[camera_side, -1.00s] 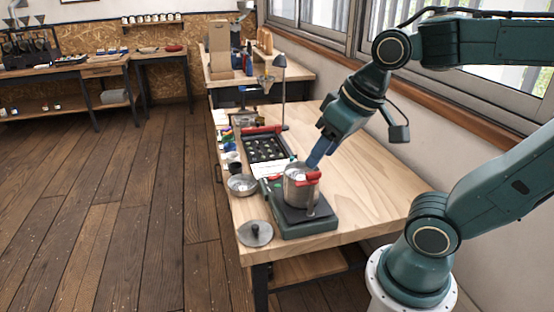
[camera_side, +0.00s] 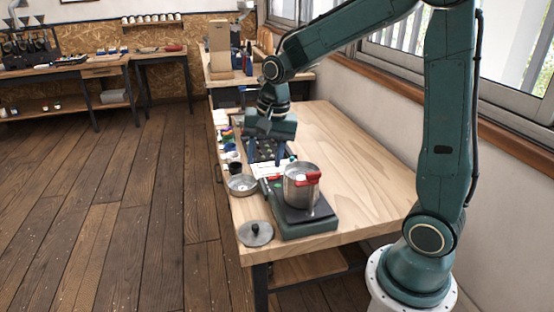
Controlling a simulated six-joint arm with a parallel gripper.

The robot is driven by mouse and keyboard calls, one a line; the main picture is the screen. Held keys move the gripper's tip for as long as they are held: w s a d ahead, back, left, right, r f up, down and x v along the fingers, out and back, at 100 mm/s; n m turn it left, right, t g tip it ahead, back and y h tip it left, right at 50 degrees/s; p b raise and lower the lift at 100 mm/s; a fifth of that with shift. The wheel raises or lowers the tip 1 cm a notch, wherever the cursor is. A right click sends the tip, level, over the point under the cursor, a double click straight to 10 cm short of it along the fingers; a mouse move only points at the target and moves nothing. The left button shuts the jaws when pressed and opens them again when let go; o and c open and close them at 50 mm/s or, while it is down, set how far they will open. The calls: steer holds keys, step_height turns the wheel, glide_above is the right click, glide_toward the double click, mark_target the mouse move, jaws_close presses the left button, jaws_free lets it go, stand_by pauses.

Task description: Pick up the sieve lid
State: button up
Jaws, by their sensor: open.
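A flat round grey lid (camera_side: 256,235) with a dark upright knob lies at the near left corner of the table, apparently the sieve lid. Nothing touches its knob. A shallow metal bowl or sieve (camera_side: 241,185) sits behind it near the left edge. My gripper (camera_side: 265,162) is open and points down above the dark tray, farther back than the lid and bowl. Nothing shows between its fingers. It partly hides the tray.
A metal pot (camera_side: 300,186) with red handles stands on a green scale (camera_side: 305,227) right of the lid. The dark tray (camera_side: 262,147) with a sheet of paper lies behind. Small items line the left edge. The table's right side (camera_side: 355,165) is clear.

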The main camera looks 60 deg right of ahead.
steer(key=w+d+f+m+g+y, duration=0.1)
steer(key=w+d+f+m, duration=0.2)
steer(key=f, duration=0.4)
steer(key=w+d+f+m+g, duration=0.1)
steer(key=w+d+f+m, duration=0.15)
steer(key=f, duration=0.45)
glide_above(255, 226)
steer(key=shift+m, duration=0.45)
steer(key=shift+d+f, duration=0.15)
steer(key=shift+f, duration=1.85)
steer(key=shift+d+f, duration=0.15)
steer(key=shift+f, duration=1.8)
steer(key=shift+f, duration=0.1)
steer(key=shift+a+f, duration=0.15)
steer(key=shift+f, duration=2.4)
jaws_close()
